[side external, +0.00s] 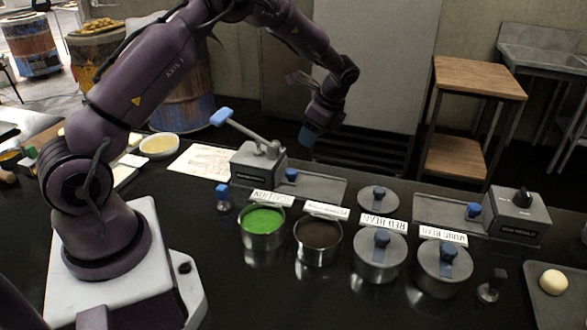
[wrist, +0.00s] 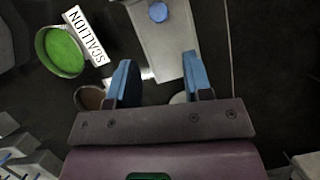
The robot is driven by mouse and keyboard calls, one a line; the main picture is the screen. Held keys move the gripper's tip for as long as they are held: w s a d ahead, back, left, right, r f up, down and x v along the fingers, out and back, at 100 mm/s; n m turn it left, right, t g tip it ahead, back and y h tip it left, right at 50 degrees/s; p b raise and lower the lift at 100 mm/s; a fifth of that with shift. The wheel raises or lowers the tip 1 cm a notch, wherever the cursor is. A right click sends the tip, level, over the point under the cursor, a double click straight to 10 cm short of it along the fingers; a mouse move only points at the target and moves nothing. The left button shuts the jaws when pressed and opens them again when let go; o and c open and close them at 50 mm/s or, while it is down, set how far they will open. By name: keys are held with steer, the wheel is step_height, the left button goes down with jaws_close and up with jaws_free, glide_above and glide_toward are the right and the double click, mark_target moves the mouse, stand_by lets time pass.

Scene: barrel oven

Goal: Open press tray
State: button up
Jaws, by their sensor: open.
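The press (side external: 258,168) is a grey block with a raised lever ending in a blue handle (side external: 221,117). A flat grey plate (side external: 325,188) extends from its right side. A blue knob (side external: 291,175) sits close to the block, apparently the tray's handle. In the wrist view a grey plate (wrist: 178,40) with a round blue knob (wrist: 158,12) lies ahead of the fingers, apparently the same one. My gripper (side external: 309,138) hangs above and behind the plate, apart from the knob. In the wrist view my gripper (wrist: 158,65) has its two blue fingers spread, with nothing held between them.
A green-filled pot (side external: 262,226), a brown-filled pot (side external: 318,240) and lidded pots (side external: 380,255) stand in front, with upright labels. Right is a second grey box (side external: 516,215) with a black dial and its own blue-knobbed plate. A paper (side external: 203,162) lies left of the press.

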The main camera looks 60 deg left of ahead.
mark_target(292, 171)
steer(key=x, duration=1.3)
steer(key=shift+d, duration=0.1)
jaws_close()
steer(key=w+d, duration=0.8)
steer(key=shift+w+d, duration=0.15)
jaws_free()
steer(key=shift+r, duration=0.1)
